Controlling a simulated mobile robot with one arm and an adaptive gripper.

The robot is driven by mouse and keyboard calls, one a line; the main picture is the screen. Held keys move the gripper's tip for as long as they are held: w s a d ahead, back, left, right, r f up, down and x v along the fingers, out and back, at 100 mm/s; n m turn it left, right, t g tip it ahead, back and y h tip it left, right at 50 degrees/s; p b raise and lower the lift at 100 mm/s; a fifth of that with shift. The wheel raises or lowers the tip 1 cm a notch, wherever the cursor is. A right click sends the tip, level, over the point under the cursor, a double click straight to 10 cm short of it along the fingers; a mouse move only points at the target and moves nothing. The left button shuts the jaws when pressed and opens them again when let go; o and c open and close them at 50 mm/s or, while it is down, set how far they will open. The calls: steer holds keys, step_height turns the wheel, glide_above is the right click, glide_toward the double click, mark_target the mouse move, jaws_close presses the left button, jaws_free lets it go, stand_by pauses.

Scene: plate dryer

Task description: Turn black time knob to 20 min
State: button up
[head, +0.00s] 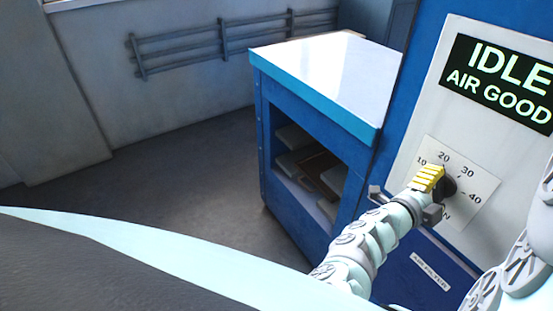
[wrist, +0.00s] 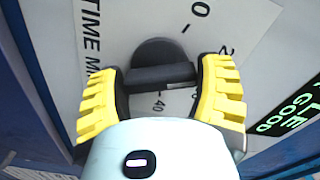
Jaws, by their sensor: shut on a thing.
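The black time knob (head: 452,187) sits on a white dial plate (head: 487,182) marked 10, 20, 30 and 40. It also shows in the wrist view (wrist: 160,75), where its raised bar lies nearly level across the picture. My gripper (wrist: 160,73) is shut on the bar, one yellow finger at each end. In the head view my gripper (head: 438,190) covers the left side of the knob. The 40 shows below the bar in the wrist view; the right finger hides part of the scale. I cannot tell which mark the knob points to.
A display (head: 500,82) above the dial reads IDLE, AIR GOOD. The dial is on a light panel of a blue machine. A blue cabinet (head: 318,115) with a white top and an open front stands left of it. The floor (head: 170,190) farther left is clear.

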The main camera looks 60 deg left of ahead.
steer(key=o, duration=1.2)
steer(key=shift+c, duration=0.2)
steer(key=s, duration=1.2)
steer(key=shift+a, duration=0.25)
